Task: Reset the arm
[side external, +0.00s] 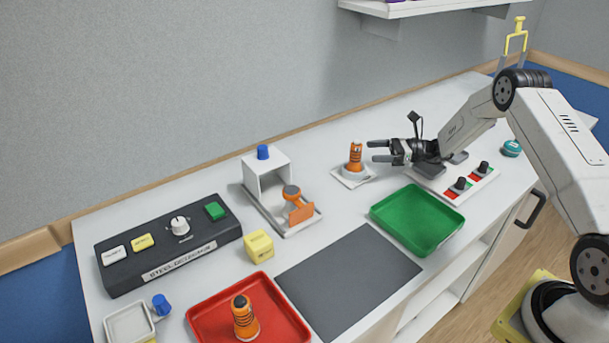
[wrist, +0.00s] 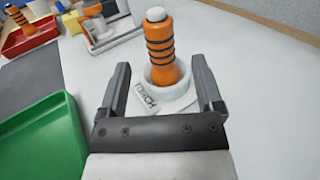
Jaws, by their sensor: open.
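My gripper (side external: 380,151) is open and level above the white counter, at the right of the side view. An orange cylinder with dark bands and a white top (side external: 356,157) stands upright in a white round holder (side external: 355,173) just left of my fingertips. In the wrist view this orange cylinder (wrist: 160,45) shows ahead, between and beyond my two fingers (wrist: 165,85), with nothing visibly gripped. The holder's square base carries a label, partly readable.
A dark mat (side external: 348,280), a red tray (side external: 205,315) holding another orange cylinder (side external: 245,318), a white stand (side external: 265,172) and a black control box (side external: 168,243) lie leftward.

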